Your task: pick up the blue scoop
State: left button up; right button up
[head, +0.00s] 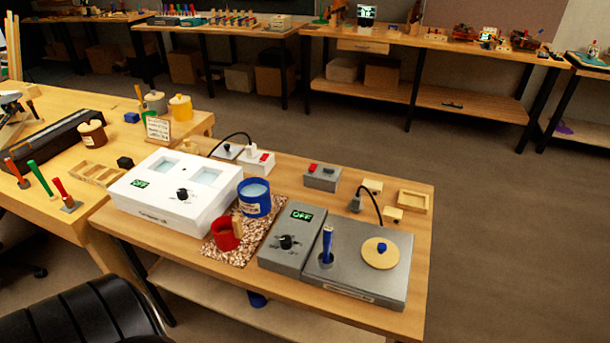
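A blue upright handle (327,244) stands at the left of a grey flat-topped unit (345,278). It may be the blue scoop, but its lower end is hidden and I cannot tell its full shape. A small blue knob (381,247) sits on a round wooden lid (380,260) on the same unit. A blue pot (254,203) stands behind a red pot (226,239) on a speckled mat (262,234). Neither of my grippers is in view.
A white two-window unit (165,200) and a grey control box (287,245) reading OFF flank the mat. Cables arch behind them. A wooden tray (413,201) is at the back right. A black chair (75,310) is at front left. Floor (500,240) is clear at right.

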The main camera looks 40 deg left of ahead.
aim_at(327, 257)
jog(key=u, duration=1.05)
